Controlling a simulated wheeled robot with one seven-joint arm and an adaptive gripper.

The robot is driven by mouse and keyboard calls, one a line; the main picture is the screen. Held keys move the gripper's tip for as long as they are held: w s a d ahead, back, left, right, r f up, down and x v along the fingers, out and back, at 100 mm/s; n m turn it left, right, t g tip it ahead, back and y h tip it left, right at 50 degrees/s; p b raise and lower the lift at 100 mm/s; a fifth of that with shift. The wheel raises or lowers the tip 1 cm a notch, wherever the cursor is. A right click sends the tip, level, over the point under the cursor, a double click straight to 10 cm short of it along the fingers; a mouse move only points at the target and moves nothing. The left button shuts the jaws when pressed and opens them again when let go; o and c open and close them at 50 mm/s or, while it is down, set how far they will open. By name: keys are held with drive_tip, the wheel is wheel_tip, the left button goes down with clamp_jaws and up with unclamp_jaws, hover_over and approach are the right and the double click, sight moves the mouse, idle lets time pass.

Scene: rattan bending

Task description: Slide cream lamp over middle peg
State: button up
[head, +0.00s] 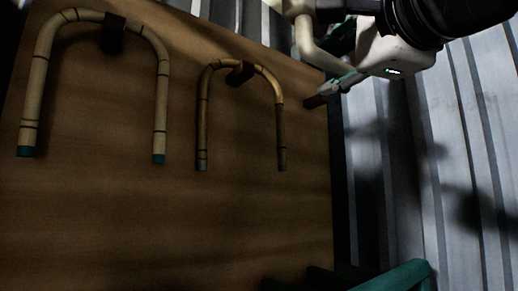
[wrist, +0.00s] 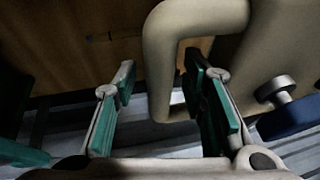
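A cream bent tube, which looks like part of the cream lamp (head: 305,38), shows at the top of the head view beside my gripper (head: 343,62). In the wrist view, the cream lamp (wrist: 160,50) has a curved loop and a wide body at upper right. My gripper (wrist: 160,82) is open; the loop lies between its teal-padded fingers, with a gap at the left finger. Contact at the right finger is unclear. The middle peg (head: 240,72) is a dark block on the wooden board, with a small rattan hoop (head: 204,110) over it.
The wooden board (head: 150,220) has a larger hoop (head: 38,90) on the left peg (head: 114,33) and another brown block (head: 315,101) at its right edge. A teal rail (head: 400,277) stands at lower right. Corrugated metal (head: 440,150) fills the right side.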

drive_tip(key=v, duration=1.2)
idle(0.3)
